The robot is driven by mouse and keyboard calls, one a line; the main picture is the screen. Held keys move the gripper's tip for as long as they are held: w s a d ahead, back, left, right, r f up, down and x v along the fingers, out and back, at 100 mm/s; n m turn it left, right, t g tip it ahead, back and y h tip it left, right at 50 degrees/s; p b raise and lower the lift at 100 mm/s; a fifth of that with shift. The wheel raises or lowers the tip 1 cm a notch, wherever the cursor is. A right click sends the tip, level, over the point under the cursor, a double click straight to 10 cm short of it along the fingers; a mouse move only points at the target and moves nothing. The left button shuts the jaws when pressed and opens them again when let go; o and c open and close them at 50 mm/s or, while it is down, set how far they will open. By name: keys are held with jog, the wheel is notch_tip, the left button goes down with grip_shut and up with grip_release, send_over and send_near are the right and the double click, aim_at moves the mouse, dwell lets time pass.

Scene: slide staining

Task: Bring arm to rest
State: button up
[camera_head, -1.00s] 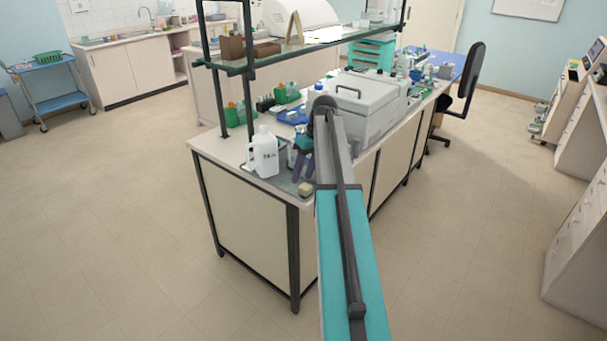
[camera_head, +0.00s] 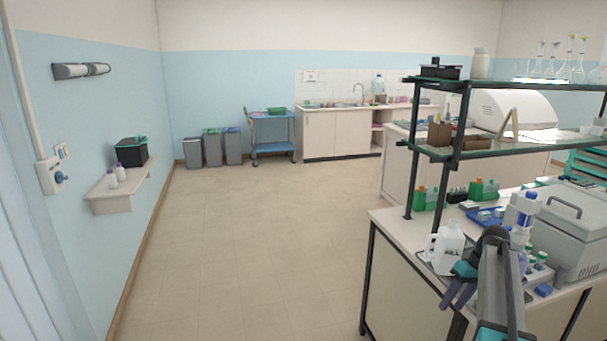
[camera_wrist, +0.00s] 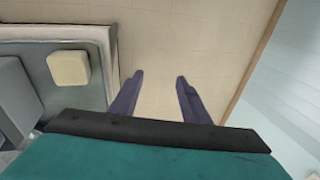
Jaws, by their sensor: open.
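My gripper (camera_head: 458,294) shows at the lower right of the head view, at the end of my arm, in front of the near corner of the lab bench (camera_head: 392,218). In the wrist view my gripper (camera_wrist: 160,80) has its two dark purple fingers spread apart, with only bare floor (camera_wrist: 185,35) between them. It is open and empty. The bench corner lies to the left of the fingers in the wrist view, with a small cream block (camera_wrist: 69,69) on a grey tray (camera_wrist: 45,33).
A white jug (camera_head: 446,248) stands on the bench behind my gripper, and a grey box-shaped machine (camera_head: 570,235) is to its right. A two-level glass shelf (camera_head: 500,148) rises above the bench. A wall shelf (camera_head: 110,195) is at the left. The floor between is clear.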

jog(key=s+a+f+n+g+b, duration=0.1)
jog(key=s+a+f+g, duration=0.1)
jog(key=s+a+f, duration=0.5)
jog(key=s+a+f+g, duration=0.1)
jog(key=s+a+f, duration=0.2)
jog(key=a+f, duration=0.85)
jog(key=s+a+f+n+g+b, duration=0.1)
jog(key=s+a+f+g, duration=0.1)
jog(key=s+a+f, duration=0.65)
jog(key=s+a+f+m+h, duration=0.1)
jog(key=s+a+f+m, duration=0.1)
jog(key=s+f, duration=0.6)
jog(key=s+a+f+m+g+h+b, duration=0.1)
jog(key=s+a+f+m+h, duration=0.1)
jog(key=s+f, duration=0.6)
jog(key=s, duration=0.7)
jog(key=shift+s+a+f, duration=0.2)
jog(key=shift+a+f, duration=0.1)
jog(key=shift+a, duration=0.05)
